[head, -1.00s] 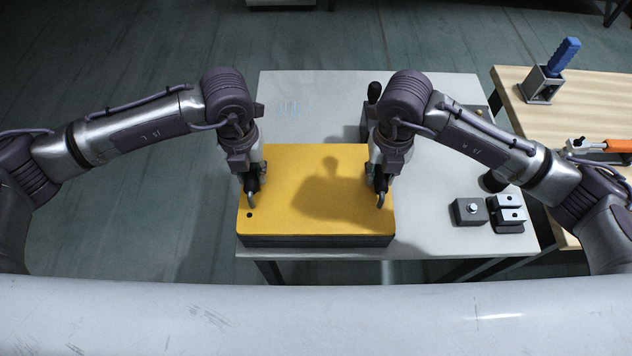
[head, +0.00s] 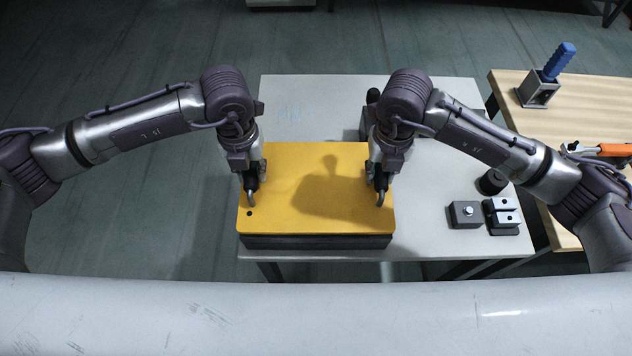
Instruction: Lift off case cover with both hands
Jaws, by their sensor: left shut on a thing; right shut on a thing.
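The case cover (head: 300,215) is a flat yellow plate with a small dark hole near its front left corner. A dark case body (head: 318,242) shows as a band below its front edge. My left gripper (head: 251,199) is shut at the cover's left side, and my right gripper (head: 380,199) is shut at its right side. Both point down and hold the cover. The exact grip points are partly hidden by the fingers. The cover looks level. A narrow gap under it cannot be clearly made out.
The grey table (head: 430,235) carries a grey block with a knob (head: 466,214), a slotted block (head: 502,213) and a black cylinder (head: 492,181) on the right. A wooden bench (head: 510,98) beyond holds a blue-handled tool (head: 560,60) and an orange-handled tool (head: 614,149).

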